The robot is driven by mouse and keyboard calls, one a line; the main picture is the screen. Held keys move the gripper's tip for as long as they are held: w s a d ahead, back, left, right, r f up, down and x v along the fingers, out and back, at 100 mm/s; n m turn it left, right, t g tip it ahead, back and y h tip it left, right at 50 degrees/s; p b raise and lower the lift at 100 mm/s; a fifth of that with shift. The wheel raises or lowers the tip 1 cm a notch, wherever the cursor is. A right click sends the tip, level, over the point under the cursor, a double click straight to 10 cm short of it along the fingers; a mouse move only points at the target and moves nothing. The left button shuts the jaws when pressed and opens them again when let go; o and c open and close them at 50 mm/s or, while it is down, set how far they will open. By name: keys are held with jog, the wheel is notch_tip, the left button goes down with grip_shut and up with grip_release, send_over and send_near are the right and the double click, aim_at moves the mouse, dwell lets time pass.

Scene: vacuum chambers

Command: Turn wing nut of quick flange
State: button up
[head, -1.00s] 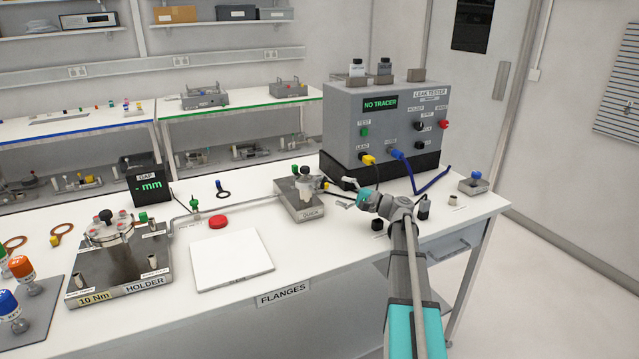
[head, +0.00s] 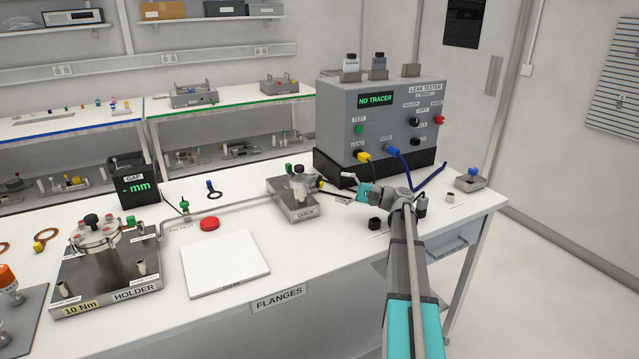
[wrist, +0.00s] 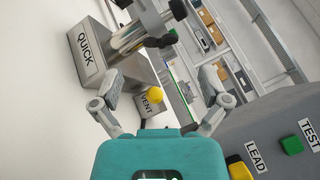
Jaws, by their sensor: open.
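The quick flange stand (head: 296,211), a metal block labelled QUICK, sits on the bench left of my gripper. A pale clamped flange (head: 299,184) rises from it. The stand (wrist: 88,62) is at upper left in the wrist view, with a shiny metal tube (wrist: 128,38) and a dark wing-like part (wrist: 163,41), possibly the wing nut; I cannot be sure. My gripper (head: 344,190) is open and empty, just right of the stand. In the wrist view its fingers (wrist: 160,78) are spread wide, apart from the flange, with a yellow knob (wrist: 155,96) marked VENT seen between them.
The leak tester (head: 385,115) stands behind my gripper, reading NO TRACER, with yellow and blue plugs and a blue cable (head: 430,178). The holder (head: 110,275) stands at left. A white pad (head: 225,263) and red button (head: 210,224) lie between. The front right bench is mostly clear.

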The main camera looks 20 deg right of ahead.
aim_at(319, 182)
jog(key=shift+p+x, duration=0.55)
jog(key=shift+x, duration=2.75)
jog(key=c, duration=1.2)
jog(key=shift+o, duration=0.2)
jog(key=n+h+p, duration=0.1)
jog(key=p, duration=0.1)
jog(key=shift+r+g+p, duration=0.25)
jog(key=shift+g+p, duration=0.1)
jog(key=shift+g, duration=0.05)
jog(key=shift+n+g+h+p, duration=0.3)
jog(key=shift+n+h+p, duration=0.25)
jog(key=shift+p, duration=0.45)
jog(key=shift+f+h, duration=0.15)
jog(key=shift+h, duration=0.1)
jog(key=shift+f, duration=0.1)
jog(key=o, duration=1.2)
jog(key=shift+c, duration=0.2)
